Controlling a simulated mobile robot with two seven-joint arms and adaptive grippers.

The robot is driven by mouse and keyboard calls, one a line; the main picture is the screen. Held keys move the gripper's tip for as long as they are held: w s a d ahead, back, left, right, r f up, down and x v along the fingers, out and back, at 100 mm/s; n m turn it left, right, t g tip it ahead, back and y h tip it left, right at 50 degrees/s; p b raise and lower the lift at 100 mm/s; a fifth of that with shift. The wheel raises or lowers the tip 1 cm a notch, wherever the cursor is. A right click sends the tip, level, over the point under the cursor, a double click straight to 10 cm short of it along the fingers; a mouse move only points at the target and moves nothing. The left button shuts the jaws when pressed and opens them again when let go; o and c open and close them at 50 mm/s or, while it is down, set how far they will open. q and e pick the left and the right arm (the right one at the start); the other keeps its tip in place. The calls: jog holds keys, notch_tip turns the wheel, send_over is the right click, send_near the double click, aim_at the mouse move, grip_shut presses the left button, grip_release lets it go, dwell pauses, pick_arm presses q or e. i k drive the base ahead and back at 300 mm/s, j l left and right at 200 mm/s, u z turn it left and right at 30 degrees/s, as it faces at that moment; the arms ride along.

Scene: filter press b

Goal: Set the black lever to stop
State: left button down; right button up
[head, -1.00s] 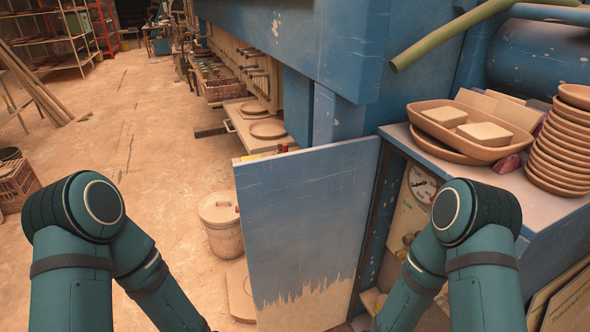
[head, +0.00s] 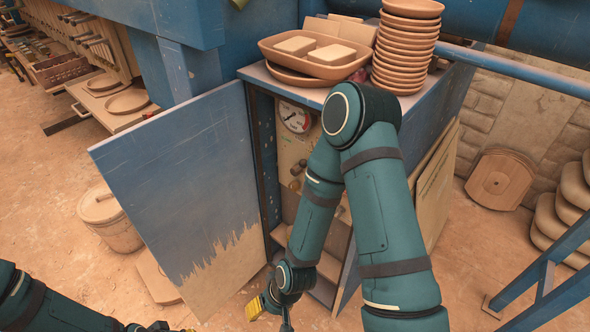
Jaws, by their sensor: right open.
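The open cabinet shows a bare inner panel (head: 287,145) with a round white gauge (head: 294,117) and brownish round knobs (head: 296,176) below it. I cannot make out the black lever; my right arm covers the right part of the panel. My right gripper (head: 272,308) is low at the bottom edge, in front of the cabinet's lower opening, partly cut off by the frame. It is open, with a yellow part at its left, and I see nothing held in it.
The blue cabinet door (head: 185,190) stands open to the left. A lidded bucket (head: 112,220) is behind it. On the cabinet top are a tray with blocks (head: 318,62) and a stack of brown dishes (head: 405,50). A blue frame (head: 545,285) stands at right.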

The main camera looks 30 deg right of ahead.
aim_at(296, 171)
jog(key=z, duration=1.15)
